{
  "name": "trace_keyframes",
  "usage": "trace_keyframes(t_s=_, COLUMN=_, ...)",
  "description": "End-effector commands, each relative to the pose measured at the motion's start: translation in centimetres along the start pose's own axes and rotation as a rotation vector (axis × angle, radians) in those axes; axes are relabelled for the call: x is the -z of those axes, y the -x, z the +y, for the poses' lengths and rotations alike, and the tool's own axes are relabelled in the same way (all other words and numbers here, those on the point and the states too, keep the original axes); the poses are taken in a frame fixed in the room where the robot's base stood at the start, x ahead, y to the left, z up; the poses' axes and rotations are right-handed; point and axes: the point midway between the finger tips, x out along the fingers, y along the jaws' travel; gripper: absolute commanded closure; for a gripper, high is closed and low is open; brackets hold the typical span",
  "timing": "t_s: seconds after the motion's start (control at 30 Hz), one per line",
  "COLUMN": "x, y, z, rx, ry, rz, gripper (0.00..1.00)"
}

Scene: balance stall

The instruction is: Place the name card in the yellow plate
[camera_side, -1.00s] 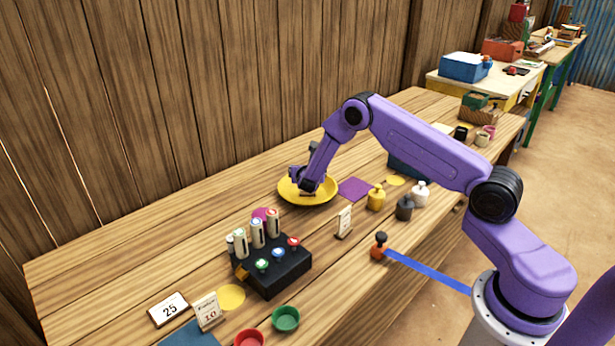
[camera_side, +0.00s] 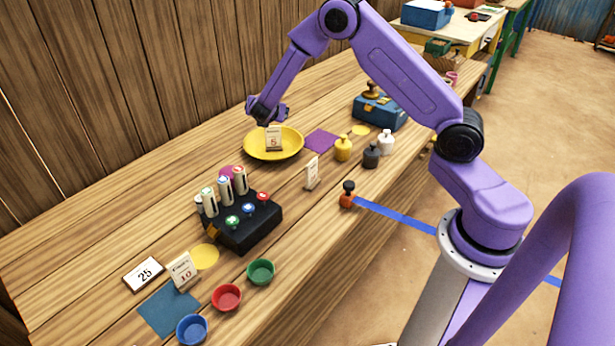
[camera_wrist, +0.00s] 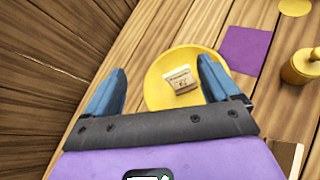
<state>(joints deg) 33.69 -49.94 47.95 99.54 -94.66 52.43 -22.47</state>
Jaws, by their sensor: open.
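A small cream name card (camera_side: 273,138) marked with a 5 stands in the yellow plate (camera_side: 254,151). In the wrist view the card (camera_wrist: 180,79) lies within the rim of the plate (camera_wrist: 160,98), with nothing holding it. My gripper (camera_side: 267,112) is above the plate, just over and behind the card in the side view. In the wrist view my gripper (camera_wrist: 162,68) has its two blue fingers spread wide apart and empty, with the card between and beyond them.
A purple square (camera_side: 321,140) and a yellow bottle (camera_side: 343,149) are right of the plate. Another small card (camera_side: 312,173) stands in front. A black box with cylinders (camera_side: 247,222), a card marked 10 (camera_side: 183,271) and several cups are nearer. The wooden wall is behind.

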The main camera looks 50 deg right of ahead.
Motion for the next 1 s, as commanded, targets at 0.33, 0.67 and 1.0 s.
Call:
trace_keyframes(t_s=0.33, x=1.0, y=16.5, z=-4.8, rx=0.141, ry=-0.431, rz=0.263, gripper=0.11)
trace_keyframes(t_s=0.67, x=3.7, y=30.1, z=-14.8, rx=0.388, ry=-0.728, rz=0.580, gripper=0.11)
trace_keyframes(t_s=1.0, x=5.4, y=38.8, z=-24.7, rx=0.683, ry=-0.852, rz=0.821, gripper=0.11)
